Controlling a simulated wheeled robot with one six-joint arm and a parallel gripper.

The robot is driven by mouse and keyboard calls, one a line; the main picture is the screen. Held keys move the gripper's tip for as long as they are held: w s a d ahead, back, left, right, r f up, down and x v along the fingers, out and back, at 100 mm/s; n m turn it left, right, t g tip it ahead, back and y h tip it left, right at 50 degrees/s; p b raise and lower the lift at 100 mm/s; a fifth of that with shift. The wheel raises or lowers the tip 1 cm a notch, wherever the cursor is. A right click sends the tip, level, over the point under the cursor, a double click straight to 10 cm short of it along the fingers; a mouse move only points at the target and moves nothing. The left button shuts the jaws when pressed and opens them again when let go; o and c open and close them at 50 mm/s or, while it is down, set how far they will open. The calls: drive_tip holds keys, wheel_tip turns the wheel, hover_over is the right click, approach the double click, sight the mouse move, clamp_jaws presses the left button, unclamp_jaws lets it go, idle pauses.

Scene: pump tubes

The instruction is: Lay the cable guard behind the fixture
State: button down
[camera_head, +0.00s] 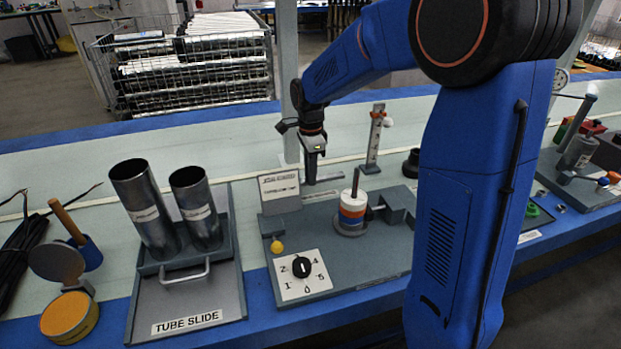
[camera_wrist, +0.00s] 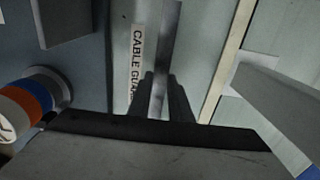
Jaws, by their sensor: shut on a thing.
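My gripper (camera_head: 311,180) points down at the back edge of the grey fixture board (camera_head: 345,268). In the wrist view its dark fingers (camera_wrist: 164,98) are shut on a thin grey strip, the cable guard (camera_wrist: 168,45), which runs away from the fingers. A label reading CABLE GUARD (camera_wrist: 137,60) is on the board close beside the guard. The fixture carries a ring stack (camera_head: 352,213) on a post, a numbered dial (camera_head: 302,268) and an upright sign plate (camera_head: 280,190). I cannot tell whether the guard touches the surface below.
A beige cable (camera_wrist: 226,60) runs along the table behind the board. A stand with a gauge (camera_head: 376,135) is behind the fixture. The tube slide (camera_head: 187,300) with two metal tubes is at left.

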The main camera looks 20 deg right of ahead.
drive_tip(key=shift+f, duration=0.85)
drive_tip(key=shift+f, duration=0.15)
drive_tip(key=c, duration=1.6)
unclamp_jaws()
wheel_tip(320, 180, up, 12)
drive_tip(key=shift+r, duration=0.2)
